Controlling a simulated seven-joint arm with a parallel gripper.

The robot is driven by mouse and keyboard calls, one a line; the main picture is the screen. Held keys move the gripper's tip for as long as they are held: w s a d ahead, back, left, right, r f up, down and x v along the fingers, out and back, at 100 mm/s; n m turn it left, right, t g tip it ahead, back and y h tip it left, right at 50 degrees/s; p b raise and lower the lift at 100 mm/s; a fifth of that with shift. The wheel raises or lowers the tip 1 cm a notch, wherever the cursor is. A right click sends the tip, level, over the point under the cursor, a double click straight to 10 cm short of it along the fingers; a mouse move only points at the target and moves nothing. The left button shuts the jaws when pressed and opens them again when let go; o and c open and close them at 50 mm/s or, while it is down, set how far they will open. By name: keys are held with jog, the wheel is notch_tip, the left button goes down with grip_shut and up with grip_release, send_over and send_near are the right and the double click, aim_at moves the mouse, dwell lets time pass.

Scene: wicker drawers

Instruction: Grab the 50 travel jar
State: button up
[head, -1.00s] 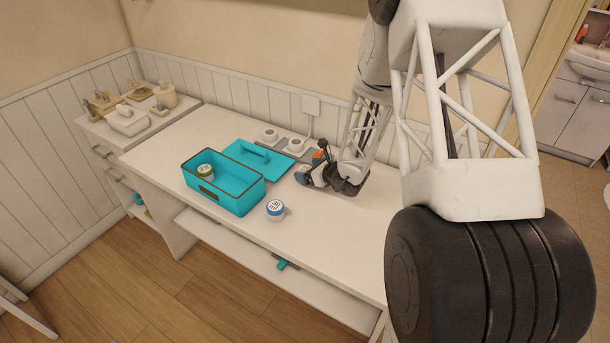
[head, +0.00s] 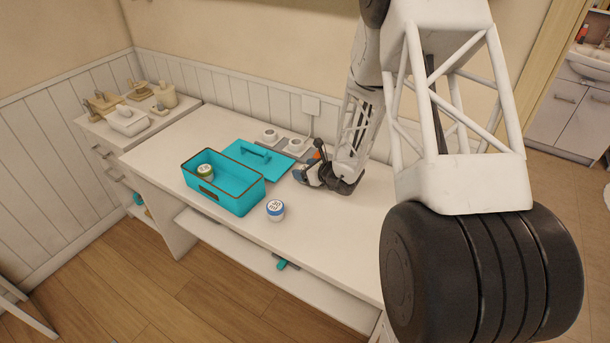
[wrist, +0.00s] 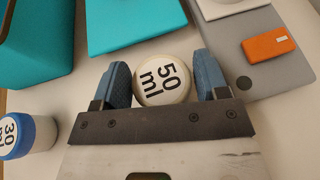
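The 50 ml jar (wrist: 163,79), with a white lid and black print, lies between the two blue fingers of my gripper (wrist: 162,75) in the wrist view. The fingers are spread wide, one on each side of the lid, with little or no gap visible. Firm contact cannot be made out. In the head view my gripper (head: 304,173) is low over the white desk, and the jar is mostly hidden there by the gripper.
A blue-banded 30 ml jar (head: 275,210) stands left of my gripper; it also shows in the wrist view (wrist: 22,135). A teal box (head: 228,199) holds a green-banded jar (head: 205,171). Behind are a teal lid (head: 250,165), white cups and an orange object (wrist: 269,45).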

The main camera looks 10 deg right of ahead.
jog(key=c, duration=0.6)
jog(key=shift+r, duration=0.1)
jog(key=shift+r, duration=1.5)
jog(key=shift+s+r, duration=0.25)
jog(key=s, duration=0.5)
jog(key=s+r, duration=0.1)
jog(key=s, duration=0.9)
jog(key=shift+s+a+r, duration=0.2)
jog(key=shift+s+a, duration=0.05)
